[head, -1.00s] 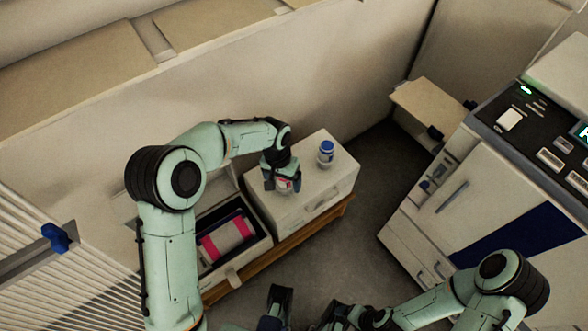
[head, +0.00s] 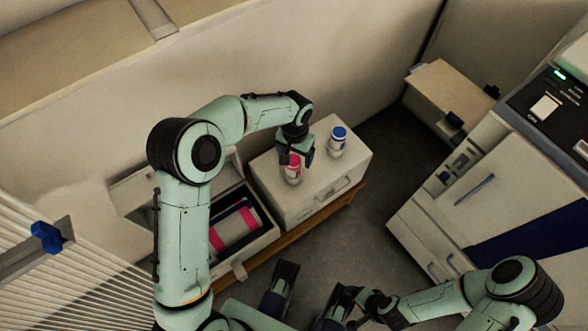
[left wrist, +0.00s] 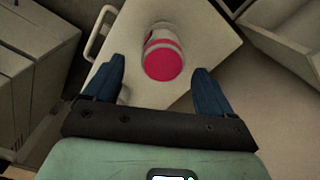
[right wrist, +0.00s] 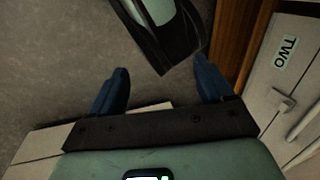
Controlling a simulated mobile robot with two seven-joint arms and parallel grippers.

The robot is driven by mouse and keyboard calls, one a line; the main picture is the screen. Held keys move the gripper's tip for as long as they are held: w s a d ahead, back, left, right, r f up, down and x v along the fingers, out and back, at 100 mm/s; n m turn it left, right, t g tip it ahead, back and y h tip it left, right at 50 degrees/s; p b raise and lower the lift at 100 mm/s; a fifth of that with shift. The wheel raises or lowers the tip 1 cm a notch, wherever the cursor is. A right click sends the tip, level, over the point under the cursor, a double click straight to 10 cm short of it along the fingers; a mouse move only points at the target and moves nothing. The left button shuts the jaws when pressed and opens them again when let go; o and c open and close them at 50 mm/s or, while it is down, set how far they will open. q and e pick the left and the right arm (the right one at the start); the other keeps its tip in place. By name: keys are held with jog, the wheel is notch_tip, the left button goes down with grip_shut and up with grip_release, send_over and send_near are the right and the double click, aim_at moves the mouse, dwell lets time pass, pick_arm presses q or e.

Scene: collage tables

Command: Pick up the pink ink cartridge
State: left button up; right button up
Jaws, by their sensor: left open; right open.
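A small white bottle-shaped cartridge with a pink cap and band (head: 293,172) stands on a white drawer cabinet (head: 322,182). In the left wrist view the pink-capped cartridge (left wrist: 163,60) shows its round pink top between and just beyond the fingertips. My left gripper (head: 296,153) is open and hangs over it, partly covering it in the head view; its fingers also show apart in the left wrist view (left wrist: 158,72). My right gripper (right wrist: 160,70) is open and empty low over the floor.
A similar blue-capped bottle (head: 337,142) stands close by on the cabinet. Left of it, an open drawer (head: 262,240) holds a larger pink-and-white cylinder (head: 235,229). A big white machine (head: 480,205) stands at right. Grey floor (head: 365,200) lies clear between.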

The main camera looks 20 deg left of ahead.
aim_at(294, 160)
pick_arm(q)
notch_tip(294, 160, down, 5)
jog(key=shift+s+a+f+b, duration=0.1)
jog(key=shift+a+f+b, duration=0.1)
jog(key=shift+b, duration=0.5)
jog(key=shift+r, duration=0.1)
jog(key=c, duration=1.2)
pick_arm(e)
jog(key=shift+w+d+f+t, duration=0.25)
jog(key=shift+w+f, duration=0.15)
jog(key=shift+w, duration=0.15)
jog(key=shift+w+d+f+t, duration=0.15)
jog(key=shift+w+d+f, duration=0.1)
jog(key=shift+w+f, duration=0.2)
